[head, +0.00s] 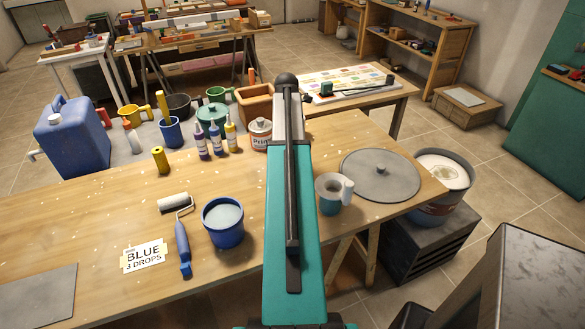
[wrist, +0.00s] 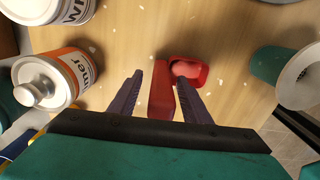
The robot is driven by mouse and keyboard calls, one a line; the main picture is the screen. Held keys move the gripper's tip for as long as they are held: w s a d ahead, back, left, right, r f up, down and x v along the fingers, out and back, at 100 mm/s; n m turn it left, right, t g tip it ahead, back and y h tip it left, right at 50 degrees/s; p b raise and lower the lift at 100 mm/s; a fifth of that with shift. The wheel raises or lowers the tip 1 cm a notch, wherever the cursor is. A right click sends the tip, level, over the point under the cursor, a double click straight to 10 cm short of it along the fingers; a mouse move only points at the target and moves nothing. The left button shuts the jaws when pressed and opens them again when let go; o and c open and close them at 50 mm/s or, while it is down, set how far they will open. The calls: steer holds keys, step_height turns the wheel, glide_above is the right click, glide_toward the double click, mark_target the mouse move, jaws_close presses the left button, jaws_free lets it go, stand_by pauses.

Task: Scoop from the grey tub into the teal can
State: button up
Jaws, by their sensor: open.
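In the wrist view my gripper (wrist: 156,76) is open, with its two dark purple fingers apart. A red scoop (wrist: 161,95) lies on the wooden table, its handle between the fingers and its bowl (wrist: 188,72) just beyond the right one. No firm hold on it shows. The teal can (head: 328,207), with a pale upper part and handle, stands on the table right of my arm; it also shows at the right of the wrist view (wrist: 266,63). The grey tub (head: 464,162), holding white material, stands off the table's right end. My arm hides the gripper and scoop in the head view.
A round grey lid (head: 380,177) lies between the can and the tub. An orange-labelled primer can (wrist: 73,68) stands left of the gripper. A blue pot (head: 222,238), a roller (head: 182,240) and a BLUE card (head: 144,256) are left of my arm.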

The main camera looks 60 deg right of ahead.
steer(key=shift+f, duration=0.9)
steer(key=shift+c, duration=0.2)
jaws_close()
